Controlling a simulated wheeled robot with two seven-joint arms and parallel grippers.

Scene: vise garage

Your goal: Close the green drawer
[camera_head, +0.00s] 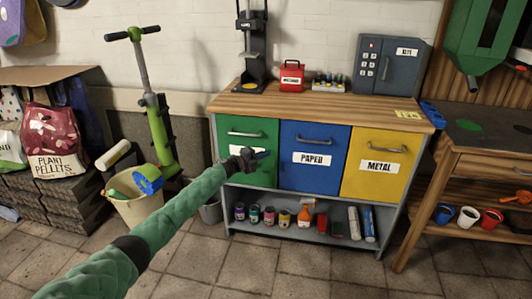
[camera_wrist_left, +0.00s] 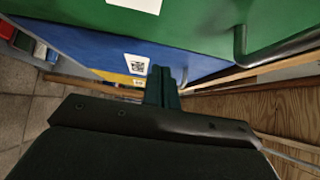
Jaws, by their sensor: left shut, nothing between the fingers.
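The green drawer (camera_head: 232,134) is the left of three fronts in the cabinet, with a metal bar handle (camera_head: 245,134) near its top. Its front looks roughly in line with the blue one; I cannot tell whether a small gap remains. My left gripper (camera_head: 262,155) is shut and empty, before the green front's right side near the blue edge, partly hiding the white label. In the left wrist view the shut fingers (camera_wrist_left: 162,86) point toward the fronts, with the green drawer (camera_wrist_left: 190,22) above and its handle (camera_wrist_left: 241,42) at upper right. Contact is unclear. My right gripper is out of view.
The blue drawer (camera_head: 315,140) and yellow drawer (camera_head: 381,145) adjoin on the right. Cans and bottles stand on the shelf (camera_head: 280,221) below. A bucket (camera_head: 138,208) and green scooter (camera_head: 158,130) stand to the left. A workbench (camera_head: 485,150) is at right.

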